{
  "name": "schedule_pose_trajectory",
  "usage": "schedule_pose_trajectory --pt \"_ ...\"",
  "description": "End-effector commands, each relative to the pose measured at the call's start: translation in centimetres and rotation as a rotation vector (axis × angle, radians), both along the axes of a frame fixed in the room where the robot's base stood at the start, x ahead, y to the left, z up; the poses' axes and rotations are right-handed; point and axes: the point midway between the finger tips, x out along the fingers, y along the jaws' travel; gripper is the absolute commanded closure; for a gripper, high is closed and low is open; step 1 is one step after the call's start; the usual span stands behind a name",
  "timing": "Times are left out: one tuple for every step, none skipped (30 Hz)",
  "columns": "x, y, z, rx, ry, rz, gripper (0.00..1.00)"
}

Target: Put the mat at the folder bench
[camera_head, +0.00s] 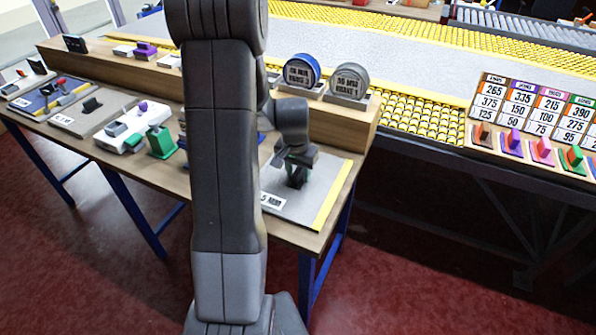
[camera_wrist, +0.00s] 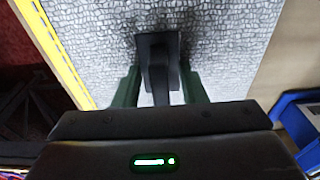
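A grey mat (camera_head: 308,205) with a yellow strip along its right edge and a label ending in "5 MM" lies flat at the right end of the wooden bench (camera_head: 262,228). It fills most of the wrist view (camera_wrist: 235,40), with a black upright handle (camera_wrist: 158,75) on it. My gripper (camera_head: 296,170) is down over this mat. In the wrist view its two green fingers (camera_wrist: 160,82) stand either side of the handle, with a small gap showing on both sides. My arm hides part of the bench. No sign names the folder bench.
A wooden shelf behind the mat carries two round gauges, blue (camera_head: 301,72) and grey (camera_head: 348,82). Other trays with tools lie left along the bench. A yellow roller conveyor (camera_head: 425,118) and number boards (camera_head: 535,112) stand right. Red floor is clear in front.

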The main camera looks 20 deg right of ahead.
Motion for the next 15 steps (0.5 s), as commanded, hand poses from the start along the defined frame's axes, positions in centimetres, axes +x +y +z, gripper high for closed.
schedule_pose_trajectory --pt "0.0 0.0 0.1 0.0 0.0 0.0 0.62" --pt "0.0 0.0 0.3 0.0 0.0 0.0 0.62" --pt "0.0 0.0 0.5 0.0 0.0 0.0 0.62" --pt "0.0 0.0 0.7 -0.001 -0.002 0.0 0.62" --pt "0.0 0.0 1.0 -0.002 -0.003 0.0 0.62" --pt "0.0 0.1 1.5 -0.002 -0.004 0.0 0.62" --pt "0.0 0.1 2.0 -0.002 -0.004 0.0 0.62" --pt "0.0 0.1 2.6 -0.003 -0.005 0.0 0.62" --pt "-0.1 0.2 3.3 -0.003 -0.005 0.0 0.62" --pt "-0.2 0.3 4.0 -0.003 -0.007 0.001 0.62" --pt "-0.2 0.3 4.6 -0.003 -0.005 0.001 0.62" --pt "-0.3 0.4 5.5 -0.004 -0.006 0.001 0.62" --pt "-0.4 0.5 6.1 -0.003 -0.005 0.001 0.62" --pt "-0.4 0.6 6.7 -0.003 -0.005 0.001 0.62" --pt "-0.5 0.6 7.6 -0.003 -0.005 0.001 0.62"
